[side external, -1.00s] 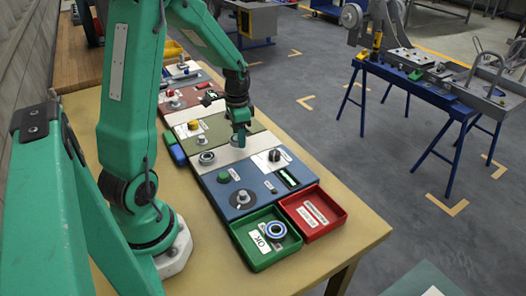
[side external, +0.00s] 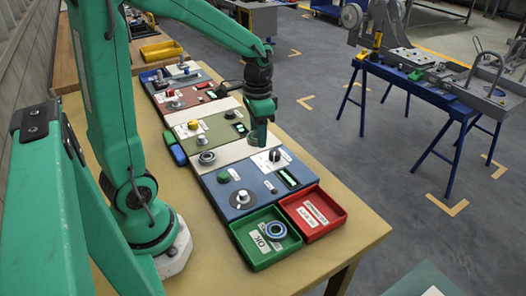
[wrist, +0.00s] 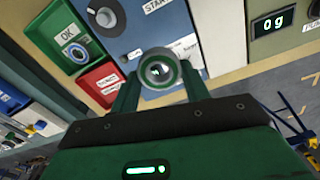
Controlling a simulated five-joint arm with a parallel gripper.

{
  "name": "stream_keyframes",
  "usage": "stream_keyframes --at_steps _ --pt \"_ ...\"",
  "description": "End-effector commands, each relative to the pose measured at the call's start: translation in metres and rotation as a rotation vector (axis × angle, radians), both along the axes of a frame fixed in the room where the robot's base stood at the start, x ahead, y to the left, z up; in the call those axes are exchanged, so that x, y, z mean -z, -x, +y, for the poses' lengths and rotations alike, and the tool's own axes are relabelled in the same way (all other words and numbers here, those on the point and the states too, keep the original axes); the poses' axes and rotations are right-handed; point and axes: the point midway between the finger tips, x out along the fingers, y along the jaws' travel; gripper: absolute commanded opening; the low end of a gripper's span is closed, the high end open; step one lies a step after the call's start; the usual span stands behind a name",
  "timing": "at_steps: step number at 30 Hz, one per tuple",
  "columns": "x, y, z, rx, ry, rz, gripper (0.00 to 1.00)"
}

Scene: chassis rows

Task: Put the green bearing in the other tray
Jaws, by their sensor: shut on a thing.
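In the wrist view my gripper (wrist: 157,88) is shut on the green bearing (wrist: 157,56), a ring with a green rim and pale metal centre between the fingers. In the side view my gripper (side external: 258,141) is above the panel row, near the pale strip, and the bearing in it cannot be made out. The green tray (side external: 258,262), labelled OK, stands at the near end of the row and holds a blue-ringed bearing (side external: 276,230). The red tray (side external: 318,235) stands beside it on the right, with labels and no bearing visible inside.
A blue panel (side external: 222,201) with a green button and dial lies just behind the trays. A grey ring (side external: 207,157) sits on the pale strip. A yellow bin (side external: 161,51) stands at the far end.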

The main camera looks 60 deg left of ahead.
Motion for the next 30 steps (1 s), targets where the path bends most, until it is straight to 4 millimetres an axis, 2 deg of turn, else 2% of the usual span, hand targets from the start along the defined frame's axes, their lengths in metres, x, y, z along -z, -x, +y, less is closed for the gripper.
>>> stream_keyframes --at_steps 20,26,30 --pt "0.000 -0.001 -0.003 0.002 0.000 0.000 0.20" --pt "0.001 -0.005 -0.018 0.004 0.000 0.000 0.20" --pt "0.003 -0.009 -0.039 0.004 0.000 0.001 0.20"
